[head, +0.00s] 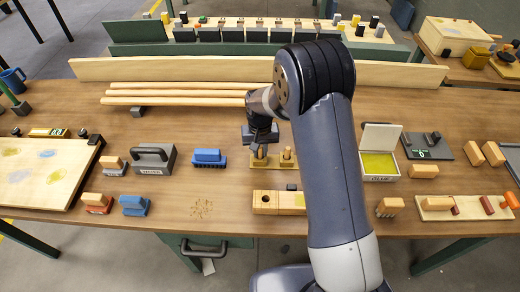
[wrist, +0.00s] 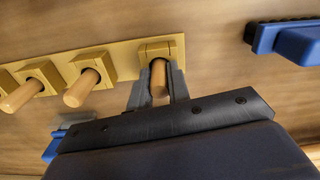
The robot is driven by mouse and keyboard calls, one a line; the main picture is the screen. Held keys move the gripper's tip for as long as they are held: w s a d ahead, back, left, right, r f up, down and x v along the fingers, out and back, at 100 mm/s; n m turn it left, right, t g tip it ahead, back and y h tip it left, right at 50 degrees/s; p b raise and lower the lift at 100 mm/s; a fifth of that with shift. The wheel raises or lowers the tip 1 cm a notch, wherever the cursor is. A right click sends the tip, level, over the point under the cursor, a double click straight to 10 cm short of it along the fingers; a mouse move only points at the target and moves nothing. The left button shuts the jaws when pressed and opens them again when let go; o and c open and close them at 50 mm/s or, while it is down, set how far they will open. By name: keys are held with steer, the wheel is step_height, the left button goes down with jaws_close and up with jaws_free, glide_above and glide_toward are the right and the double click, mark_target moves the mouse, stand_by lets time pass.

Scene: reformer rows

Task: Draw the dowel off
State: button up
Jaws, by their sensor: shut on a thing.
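A pale wooden dowel (wrist: 160,78) stands in a square yellow block at the end of a yellow strip (wrist: 117,62). My gripper (wrist: 158,92) is shut on this dowel, with one grey finger on each side. The dowel's lower end looks to be still within its block. Two more dowels (wrist: 82,88) (wrist: 22,97) stand in blocks along the same strip. In the head view my gripper (head: 262,143) is over the left end of the strip, and one other dowel (head: 287,154) shows to its right. My arm hides part of the strip there.
A blue brush (head: 208,157) lies left of the strip, and a grey-handled tool (head: 152,158) is farther left. A wooden block with a round hole (head: 266,201) lies in front. Long rods (head: 175,93) lie behind. An open box with a yellow-green inside (head: 378,164) stands right of my arm.

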jaws_close()
steer(key=shift+r, duration=0.1)
steer(key=shift+r+p, duration=1.55)
steer(key=shift+r, duration=1.15)
